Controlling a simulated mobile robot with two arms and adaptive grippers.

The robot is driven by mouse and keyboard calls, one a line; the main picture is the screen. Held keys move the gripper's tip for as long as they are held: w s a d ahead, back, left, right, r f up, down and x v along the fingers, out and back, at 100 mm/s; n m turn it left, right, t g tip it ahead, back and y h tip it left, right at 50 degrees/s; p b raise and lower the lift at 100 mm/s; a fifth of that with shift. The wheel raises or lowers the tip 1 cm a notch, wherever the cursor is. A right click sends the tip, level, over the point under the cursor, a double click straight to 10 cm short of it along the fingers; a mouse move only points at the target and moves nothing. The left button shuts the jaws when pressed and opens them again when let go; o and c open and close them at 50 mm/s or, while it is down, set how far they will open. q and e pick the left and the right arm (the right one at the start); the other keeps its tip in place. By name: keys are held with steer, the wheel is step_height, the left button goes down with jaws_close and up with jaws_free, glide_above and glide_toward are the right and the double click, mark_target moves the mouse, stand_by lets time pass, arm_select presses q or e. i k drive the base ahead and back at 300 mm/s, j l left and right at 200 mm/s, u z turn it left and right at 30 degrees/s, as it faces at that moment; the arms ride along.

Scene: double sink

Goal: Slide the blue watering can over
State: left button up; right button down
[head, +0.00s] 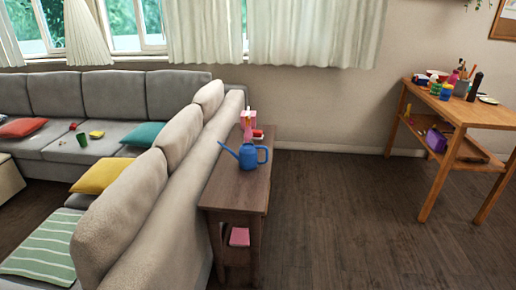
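The blue watering can (248,157) stands upright on a narrow dark wooden side table (236,192) behind the grey sofa. Its spout points to the left and its handle is on the right. Neither of my grippers shows in the head view, and nothing touches the can from my side.
The grey sofa (165,205) runs along the table's left side. A wooden desk (467,112) with several objects stands at the right. The floor (335,220) between is clear.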

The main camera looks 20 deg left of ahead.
mark_target(247, 159)
steer(key=i+l+z, duration=0.1)
steer(key=i, duration=0.3)
steer(key=i+l+z, duration=0.1)
steer(key=i+l, duration=0.2)
steer(key=i+l+z, duration=0.1)
steer(key=i, duration=0.4)
steer(key=i+u, duration=0.4)
steer(key=i, duration=0.2)
steer(key=i+l+u, duration=0.25)
steer(key=i+u, duration=0.15)
steer(key=i, duration=0.15)
